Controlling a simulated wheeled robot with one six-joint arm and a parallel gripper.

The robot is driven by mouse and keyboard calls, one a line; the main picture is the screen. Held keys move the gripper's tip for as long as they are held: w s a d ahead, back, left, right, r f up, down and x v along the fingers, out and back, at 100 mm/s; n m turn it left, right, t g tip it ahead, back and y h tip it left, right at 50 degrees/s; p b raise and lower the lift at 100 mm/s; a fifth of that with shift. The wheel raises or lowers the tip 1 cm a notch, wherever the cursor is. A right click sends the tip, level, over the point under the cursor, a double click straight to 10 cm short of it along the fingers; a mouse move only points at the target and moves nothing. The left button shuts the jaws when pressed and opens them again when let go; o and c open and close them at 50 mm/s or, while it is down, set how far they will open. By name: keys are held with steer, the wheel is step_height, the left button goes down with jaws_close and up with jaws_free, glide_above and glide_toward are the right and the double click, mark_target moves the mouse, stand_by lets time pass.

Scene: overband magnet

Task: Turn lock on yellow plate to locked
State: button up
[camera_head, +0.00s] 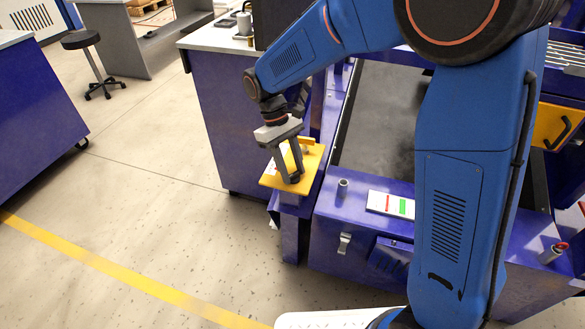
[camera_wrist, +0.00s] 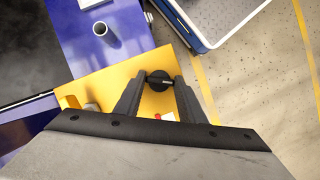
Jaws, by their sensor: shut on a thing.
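The yellow plate (camera_head: 270,180) sits on a purple post at the left front of the conveyor frame, and it fills the middle of the wrist view (camera_wrist: 95,85). The lock is a round black knob (camera_wrist: 160,77) near the plate's edge. My gripper (camera_head: 293,179) points down at the plate. In the wrist view my gripper (camera_wrist: 159,84) has its two fingers on either side of the knob, shut on it. Fingers and arm hide the knob in the head view. A small white and red label (camera_wrist: 165,117) lies on the plate beside the fingers. The lock's position marking cannot be read.
A short grey tube (camera_head: 342,187) stands on the purple frame right of the plate. A white panel with red and green fields (camera_head: 390,204) is beside it. A purple cabinet (camera_head: 215,110) stands behind the plate.

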steer(key=n+t, duration=0.1)
steer(key=n, duration=0.1)
steer(key=n+h, duration=0.1)
steer(key=n, duration=0.2)
steer(key=shift+s+a+t, duration=0.1)
steer(key=shift+a+t, duration=0.05)
steer(key=shift+t, duration=0.25)
steer(key=shift+n, duration=0.3)
steer(key=o, duration=1)
steer(key=shift+o, duration=0.2)
steer(key=v, duration=1.7)
steer(key=shift+a, duration=0.2)
steer(key=shift+d+r, duration=0.1)
steer(key=shift+r, duration=0.1)
